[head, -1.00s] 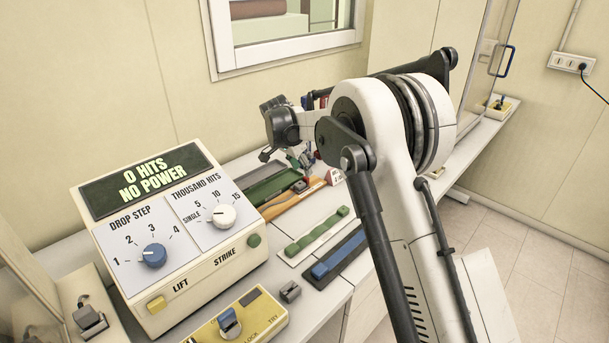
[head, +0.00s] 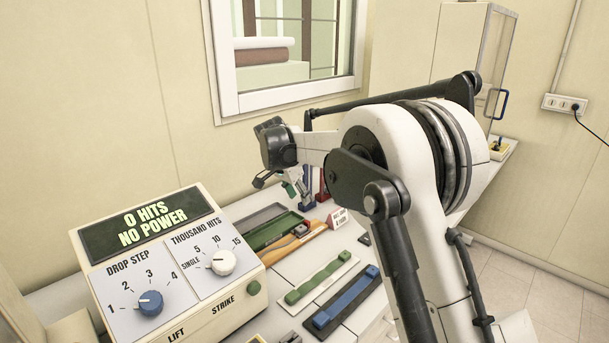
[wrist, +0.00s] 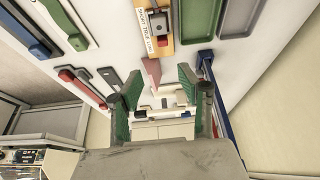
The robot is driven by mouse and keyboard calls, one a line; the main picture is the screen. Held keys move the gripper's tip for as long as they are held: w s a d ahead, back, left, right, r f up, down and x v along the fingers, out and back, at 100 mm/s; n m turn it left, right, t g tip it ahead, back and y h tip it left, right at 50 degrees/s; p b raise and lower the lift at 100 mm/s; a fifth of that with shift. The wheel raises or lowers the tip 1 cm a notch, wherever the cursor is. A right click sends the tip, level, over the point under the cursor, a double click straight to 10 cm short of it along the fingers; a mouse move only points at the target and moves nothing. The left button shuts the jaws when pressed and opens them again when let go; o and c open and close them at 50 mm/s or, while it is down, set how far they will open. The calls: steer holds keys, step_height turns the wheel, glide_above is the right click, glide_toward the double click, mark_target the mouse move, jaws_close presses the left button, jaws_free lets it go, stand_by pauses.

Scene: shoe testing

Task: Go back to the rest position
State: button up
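My gripper (head: 293,184) is in the head view, above the far part of the bench, with my arm folded in front of the camera. In the wrist view my gripper (wrist: 160,96) has two green-padded fingers spread well apart, with nothing held between them. The bench surface shows below and beyond the fingers. Part of my gripper is hard to make out in the head view, because it is small and turned away.
A control box (head: 165,262) reading "0 HITS NO POWER" stands at left. Green (head: 318,278) and blue (head: 345,300) bars lie on the bench, with a green tray (head: 270,230) behind. A window (head: 290,50) and cabinet (head: 465,45) are beyond.

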steer(key=s+d+r+n+t+y, duration=0.1)
steer(key=s+d+r+n, duration=0.1)
steer(key=s+d+r, duration=0.6)
steer(key=s+d+r+n+y, duration=0.15)
steer(key=s+d+r, duration=0.35)
steer(key=s+d, duration=0.55)
steer(key=s+d+f+n+t, duration=0.1)
steer(key=s+d+f, duration=0.1)
steer(key=s, duration=0.7)
steer(key=s+d+f+n+t+b, duration=0.1)
steer(key=s+d+f+n, duration=0.1)
steer(key=s, duration=0.7)
steer(key=s+d+f+n, duration=0.1)
steer(key=s+d+f, duration=0.2)
steer(key=s, duration=0.7)
step_height(320, 180, down, 2)
steer(key=shift+d+n+t+b, duration=0.3)
steer(key=shift+n+t+b, duration=0.05)
steer(key=shift+t, duration=0.05)
